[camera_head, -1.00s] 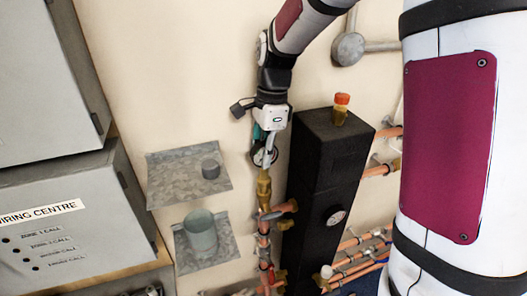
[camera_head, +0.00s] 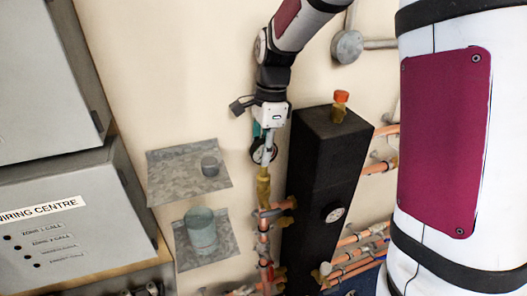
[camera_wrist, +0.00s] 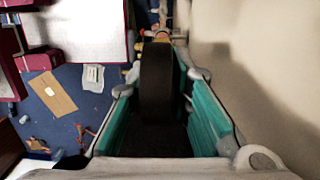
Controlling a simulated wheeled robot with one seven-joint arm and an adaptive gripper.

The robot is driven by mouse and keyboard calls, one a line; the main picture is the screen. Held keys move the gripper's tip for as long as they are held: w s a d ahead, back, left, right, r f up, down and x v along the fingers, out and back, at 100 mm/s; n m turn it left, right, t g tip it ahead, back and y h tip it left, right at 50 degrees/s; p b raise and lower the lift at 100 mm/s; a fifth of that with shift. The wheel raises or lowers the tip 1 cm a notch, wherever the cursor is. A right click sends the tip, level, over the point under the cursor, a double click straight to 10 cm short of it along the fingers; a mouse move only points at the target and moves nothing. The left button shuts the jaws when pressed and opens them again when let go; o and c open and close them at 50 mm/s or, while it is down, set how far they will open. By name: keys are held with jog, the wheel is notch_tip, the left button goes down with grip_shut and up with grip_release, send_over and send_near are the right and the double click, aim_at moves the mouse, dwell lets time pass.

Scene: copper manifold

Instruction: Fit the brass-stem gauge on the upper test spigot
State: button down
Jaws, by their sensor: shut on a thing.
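The gauge (camera_head: 266,153), with a dark rim and pale dial, is upright in my gripper (camera_head: 263,142), just left of the black block's upper part. In the wrist view, my gripper (camera_wrist: 160,88) has its teal pads on both sides of the gauge (camera_wrist: 157,75), whose dark body shows edge-on. The brass upper spigot (camera_head: 263,185) stands on the copper pipework directly below the gauge. Brass shows in line between them, and I cannot tell where stem ends and spigot begins or whether it is seated. The wrist view shows brass beyond the gauge (camera_wrist: 160,37).
The tall black block (camera_head: 325,165) stands close right, with a dial (camera_head: 334,213) and a red-capped brass fitting (camera_head: 340,105). Grey cabinets (camera_head: 75,225) stand farther left.

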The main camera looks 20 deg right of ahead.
jog(key=shift+f, duration=0.9)
dwell(0.6)
jog(key=c, duration=1.4)
grip_release()
jog(key=shift+o, duration=0.2)
jog(key=r, duration=0.4)
jog(key=d+r, duration=0.1)
jog(key=r, duration=0.7)
jog(key=shift+w+d, duration=0.15)
jog(key=shift+d, duration=0.05)
jog(key=shift+f, duration=0.1)
jog(key=s+a+r+n+t+h, duration=0.1)
jog(key=s+n+t, duration=0.4)
jog(key=s+n, duration=1.3)
jog(key=s, duration=0.4)
jog(key=shift+a+r+t, duration=0.15)
jog(key=shift+a+t, duration=0.05)
jog(key=shift+t, duration=0.2)
